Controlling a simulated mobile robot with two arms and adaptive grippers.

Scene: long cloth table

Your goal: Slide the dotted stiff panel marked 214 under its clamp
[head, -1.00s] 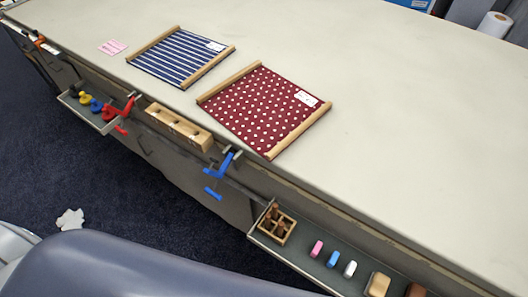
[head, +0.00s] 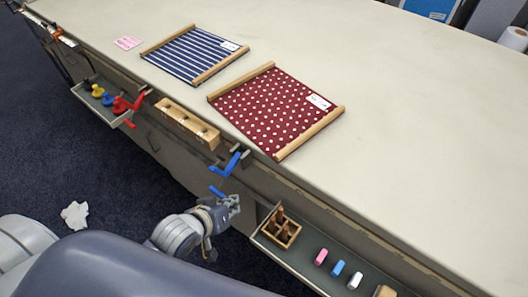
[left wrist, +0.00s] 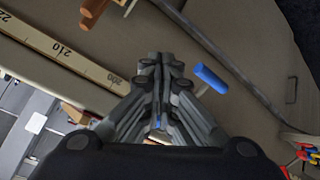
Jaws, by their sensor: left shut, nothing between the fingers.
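The dotted panel (head: 262,112) is dark red with white dots and wooden bars along two opposite sides. It lies flat on the table near the front edge. Its white label (head: 318,102) is too small to read. A blue clamp (head: 226,165) sits on the table edge just in front of the panel's near corner; the panel looks apart from it. The clamp's blue handle shows in the left wrist view (left wrist: 211,78). My left gripper (head: 234,203) is shut and empty, below the table edge and close to that handle. My right gripper is not in view.
A blue striped panel (head: 194,53) and a pink card (head: 127,43) lie farther left on the table (head: 420,120). A red clamp (head: 132,103), a wooden block (head: 187,123) and two trays line the front edge. A ruler strip (left wrist: 60,50) shows in the left wrist view.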

